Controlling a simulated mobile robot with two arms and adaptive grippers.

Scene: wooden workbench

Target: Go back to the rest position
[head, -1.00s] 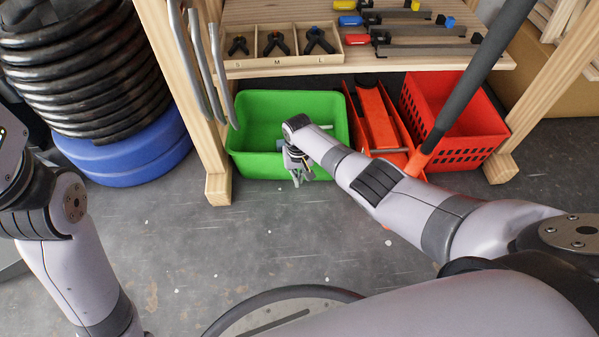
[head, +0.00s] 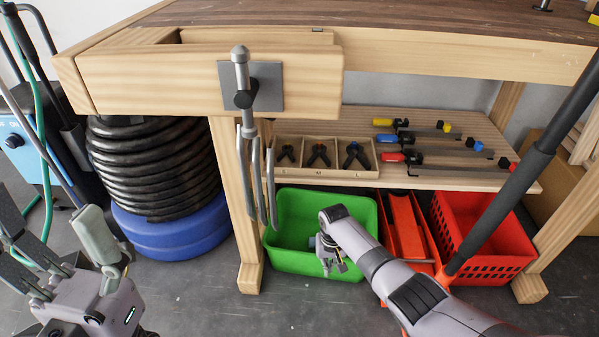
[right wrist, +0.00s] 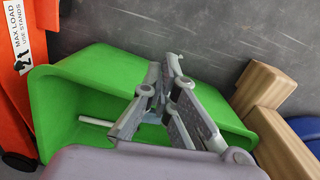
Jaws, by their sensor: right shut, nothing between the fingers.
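My right gripper (head: 335,268) is shut and empty. It points down at the front edge of the green bin (head: 290,228) on the floor. In the right wrist view its fingertips (right wrist: 170,68) meet in front of the bin's green wall (right wrist: 85,75). My left gripper (head: 55,245) is at the lower left of the head view, pointing up. Its fingers look spread apart, with nothing seen between them; it is partly cut off by the picture edge.
The wooden workbench (head: 200,85) stands ahead, with a vise handle (head: 240,70) at its front. Its shelf (head: 455,178) holds clamps. A coiled hose on a blue base (head: 180,235) is at left.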

